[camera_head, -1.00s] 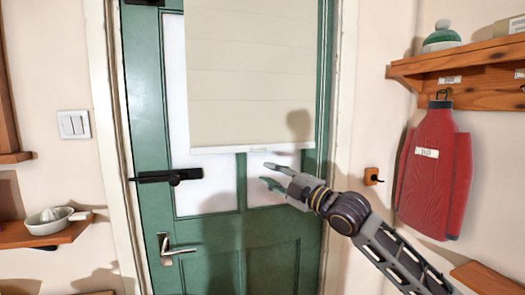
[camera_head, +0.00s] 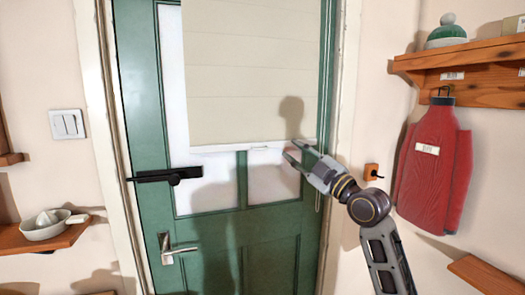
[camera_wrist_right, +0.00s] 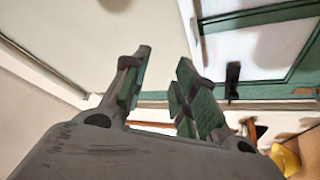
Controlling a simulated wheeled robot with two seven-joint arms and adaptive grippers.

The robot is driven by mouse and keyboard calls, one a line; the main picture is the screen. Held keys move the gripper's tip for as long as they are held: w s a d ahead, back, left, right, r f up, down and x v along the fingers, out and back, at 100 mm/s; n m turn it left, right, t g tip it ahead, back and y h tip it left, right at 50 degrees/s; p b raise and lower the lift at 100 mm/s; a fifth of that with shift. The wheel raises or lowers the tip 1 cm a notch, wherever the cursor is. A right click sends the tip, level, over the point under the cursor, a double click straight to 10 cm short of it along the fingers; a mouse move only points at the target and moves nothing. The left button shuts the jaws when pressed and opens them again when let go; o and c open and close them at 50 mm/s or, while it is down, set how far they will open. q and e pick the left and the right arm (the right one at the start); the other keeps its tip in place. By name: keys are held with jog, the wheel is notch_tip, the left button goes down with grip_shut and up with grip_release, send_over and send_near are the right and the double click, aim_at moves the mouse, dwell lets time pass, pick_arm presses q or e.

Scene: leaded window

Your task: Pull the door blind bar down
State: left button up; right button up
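The cream door blind (camera_head: 250,75) hangs over the upper part of the green door (camera_head: 145,110). Its pale bottom bar (camera_head: 235,147) lies across the door just above the level of the black latch. My right gripper (camera_head: 293,151) is at the right end of the bar, its fingers pointing up and left. One finger overlaps the bar in the picture; I cannot tell whether it touches. In the right wrist view the two fingers (camera_wrist_right: 165,60) are spread, with nothing between them. My left gripper is not in view.
A black latch (camera_head: 165,175) and a metal handle (camera_head: 178,249) sit on the door's left side. On the right wall are a wooden shelf (camera_head: 480,65) and a hanging red hot-water bottle (camera_head: 432,165). A small shelf with a white juicer (camera_head: 45,225) is at left.

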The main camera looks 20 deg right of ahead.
aim_at(262, 149)
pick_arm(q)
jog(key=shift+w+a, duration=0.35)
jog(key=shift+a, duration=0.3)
pick_arm(e)
jog(key=shift+f+n+g, duration=0.4)
jog(key=shift+f+n, duration=0.2)
jog(key=shift+n, duration=0.65)
jog(key=shift+f+n+g, duration=0.4)
jog(key=shift+f+n, duration=0.15)
jog(key=shift+n, duration=0.65)
jog(key=shift+f+n+g, duration=0.4)
jog(key=shift+f+n, duration=0.2)
jog(key=shift+n, duration=0.65)
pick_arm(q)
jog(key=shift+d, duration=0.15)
pick_arm(e)
jog(key=shift+w, duration=0.25)
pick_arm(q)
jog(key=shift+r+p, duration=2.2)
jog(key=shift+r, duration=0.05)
pick_arm(e)
jog(key=shift+x, duration=6.75)
jog(key=shift+d+f+h, duration=0.1)
jog(key=shift+h, duration=0.3)
jog(key=shift+c, duration=0.2)
grip_shut()
